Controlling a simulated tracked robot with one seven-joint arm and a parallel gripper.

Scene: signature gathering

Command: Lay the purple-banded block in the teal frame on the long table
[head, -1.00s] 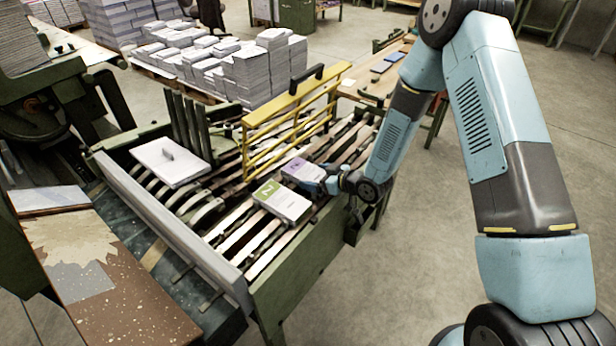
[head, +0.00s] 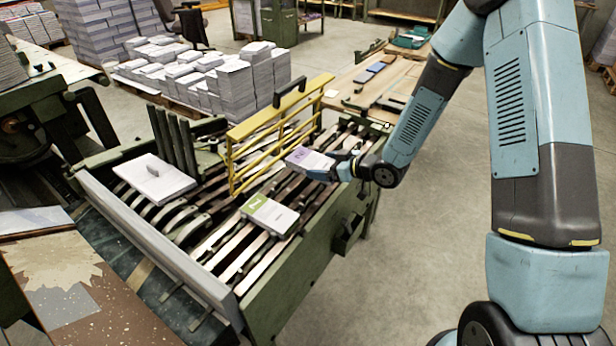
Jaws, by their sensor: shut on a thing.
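The purple-banded block (head: 309,159) is a white block with a purple end. My gripper (head: 330,171) is shut on its right end and holds it above the slatted bed of the machine, just right of the yellow guard. The gripper's fingers are small here and partly hidden by the block. The long wooden table (head: 347,88) stands behind, at upper centre right. A teal thing (head: 410,40) shows at the table's far end; I cannot tell whether it is the frame.
A green-banded block (head: 270,214) lies on the slatted machine bed (head: 232,262). A yellow guard (head: 262,128) with a dark handle stands upright beside the held block. The floor to the right is clear.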

